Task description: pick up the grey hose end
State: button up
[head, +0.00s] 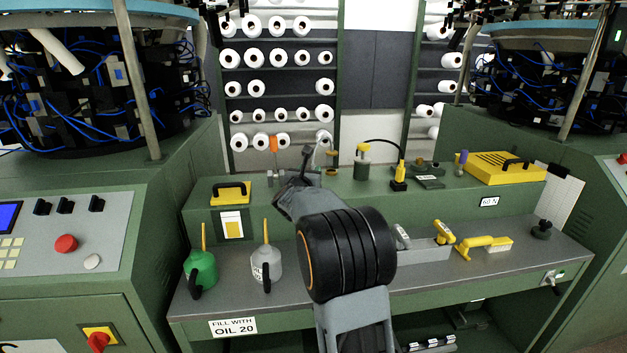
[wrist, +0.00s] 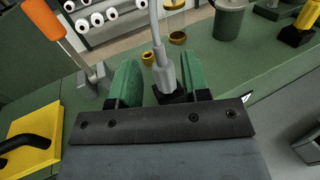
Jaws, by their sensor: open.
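The grey hose end (wrist: 163,72) stands upright in the wrist view, with a thinner pale hose rising from its top. It sits between the two green fingers of my gripper (wrist: 160,80), nearer the right finger. The fingers are open, with a visible gap on the left side. A dark base shows at the foot of the hose end, partly hidden by my gripper. In the head view the hose (head: 321,139) curves above the green shelf, behind my arm, and my gripper is mostly hidden there.
An orange-handled tool (wrist: 48,20) stands left of my gripper. A yellow box with a black handle (wrist: 27,138) lies closer, at left. Oil cans (head: 201,268) stand on the lower bench.

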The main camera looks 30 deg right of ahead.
aim_at(312, 166)
jog(key=shift+p+x, duration=0.85)
jog(key=shift+x, duration=1.75)
jog(key=shift+a, duration=0.1)
grip_shut()
